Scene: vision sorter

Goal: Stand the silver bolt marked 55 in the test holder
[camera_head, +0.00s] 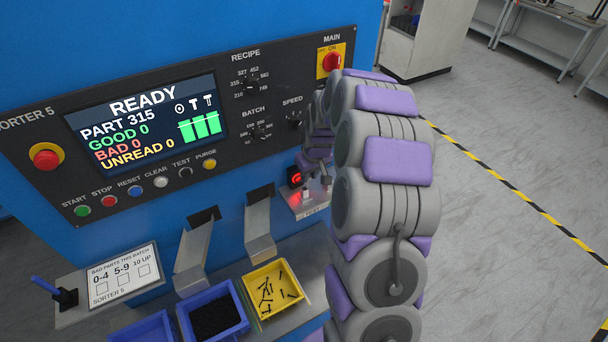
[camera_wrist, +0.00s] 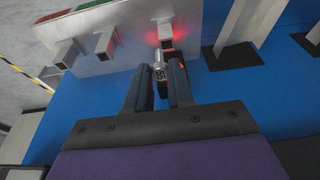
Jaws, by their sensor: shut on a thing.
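The bolt lies between the dark fingertips, close to the red-lit part of a pale test plate (camera_wrist: 125,50). A small square post (camera_wrist: 166,28) stands there in the red glow. I cannot tell whether the bolt touches or sits in a holder. In the head view, the test shelf (camera_head: 313,212) is at the machine's right, with a red light (camera_head: 295,177). My arm hides much of the shelf and the bolt.
Two more square posts (camera_wrist: 66,52) (camera_wrist: 105,45) stand on the plate. Left of the shelf are metal chutes (camera_head: 259,230), a yellow bin (camera_head: 251,296) with dark bolts and a blue bin (camera_head: 185,322). The screen (camera_head: 145,120) reads READY, PART 315. Open floor lies right.

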